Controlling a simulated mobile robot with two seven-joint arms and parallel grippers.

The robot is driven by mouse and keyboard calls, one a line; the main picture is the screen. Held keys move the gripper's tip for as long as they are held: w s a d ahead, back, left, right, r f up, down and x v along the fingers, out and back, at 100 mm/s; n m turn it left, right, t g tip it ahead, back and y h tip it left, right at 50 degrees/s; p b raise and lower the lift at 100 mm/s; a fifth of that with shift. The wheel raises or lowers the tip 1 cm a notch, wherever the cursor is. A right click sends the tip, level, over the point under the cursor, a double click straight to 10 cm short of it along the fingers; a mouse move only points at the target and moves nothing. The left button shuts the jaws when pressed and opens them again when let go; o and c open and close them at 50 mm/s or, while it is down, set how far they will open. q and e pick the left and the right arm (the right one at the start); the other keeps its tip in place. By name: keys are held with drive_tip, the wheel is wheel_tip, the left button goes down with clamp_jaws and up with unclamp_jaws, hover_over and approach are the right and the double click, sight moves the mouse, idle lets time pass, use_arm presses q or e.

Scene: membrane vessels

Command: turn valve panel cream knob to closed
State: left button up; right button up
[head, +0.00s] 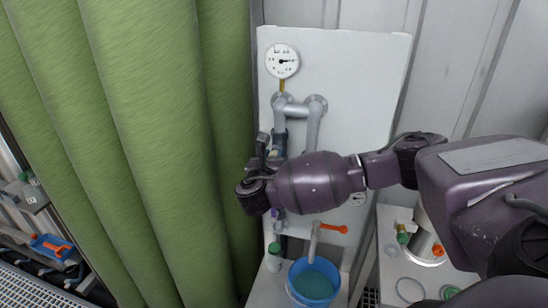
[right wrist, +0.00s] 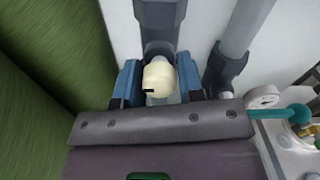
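The cream knob (right wrist: 159,78) shows in the right wrist view, with a small dark mark on its lower side. It sits on a grey fitting of the white valve panel (head: 360,100). My right gripper (right wrist: 160,70) has its two blue fingers on either side of the knob. The fingers are apart, with a gap at the right finger; the left one is very near the knob, and I cannot tell if it touches. In the head view my right arm and gripper (head: 265,155) hide the knob. My left gripper is not in view.
Grey pipes (head: 312,125) and a dial gauge (head: 282,61) are on the panel. An orange lever (head: 334,228) sits below my arm, above a blue bucket (head: 313,284). A green curtain (head: 150,130) hangs close on the left. A white table (head: 388,278) with rings stands at right.

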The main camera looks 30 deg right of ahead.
drive_tip(key=c, duration=0.4)
drive_tip(key=shift+c, duration=0.2)
